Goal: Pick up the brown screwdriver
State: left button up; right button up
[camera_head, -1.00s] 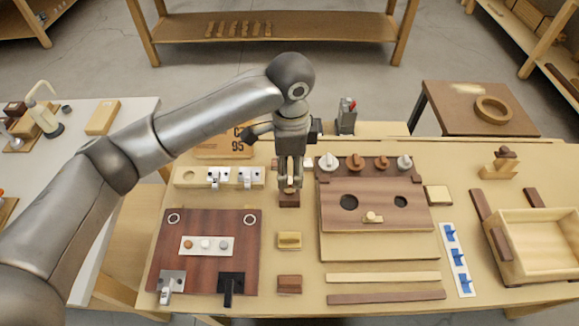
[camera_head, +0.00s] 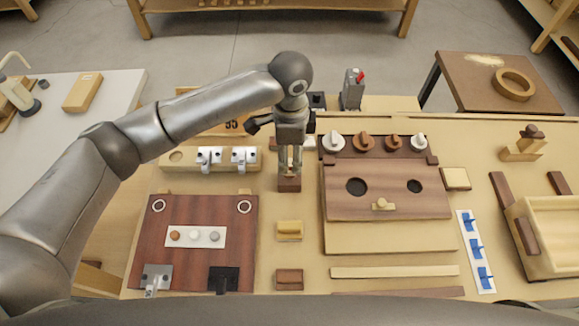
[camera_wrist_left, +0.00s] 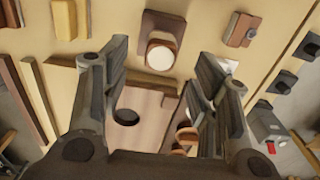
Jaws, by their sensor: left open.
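I cannot clearly make out a brown screwdriver in either view. My left gripper (camera_head: 290,168) points down, open, with its fingers close over a small dark brown block (camera_head: 289,184) near the middle of the bench. In the left wrist view the open fingers (camera_wrist_left: 168,82) have nothing visible between their tips. Ahead of them in that picture is a brown base (camera_wrist_left: 172,22) with a round, white-topped piece (camera_wrist_left: 161,53) on it. I cannot tell whether that piece belongs to a tool. My right gripper is not in view.
A brown panel with two holes (camera_head: 385,202) and a row of knobs (camera_head: 364,143) stand right of the gripper. Left are a wooden strip with metal latches (camera_head: 180,165) and a dark red board (camera_head: 152,232). Two small blocks (camera_head: 289,230) (camera_head: 289,279) lie in front.

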pick_arm(q)
jog(key=shift+f, duration=0.65)
notch_tip(320, 180, down, 5)
jog(key=shift+a+r+p, duration=0.1)
jog(key=shift+p, duration=0.55)
jog(key=c, duration=1)
jog(key=shift+o, duration=0.2)
jog(key=shift+r, duration=0.5)
jog(key=shift+c, duration=0.2)
notch_tip(320, 180, up, 2)
jog(key=shift+r+b, duration=0.1)
jog(key=shift+b, duration=0.55)
jog(key=s+a+r+b, duration=0.1)
jog(key=s+a+r, duration=0.1)
jog(key=s+r, duration=0.7)
jog(key=shift+s+r, duration=0.4)
jog(key=shift+s, duration=2)
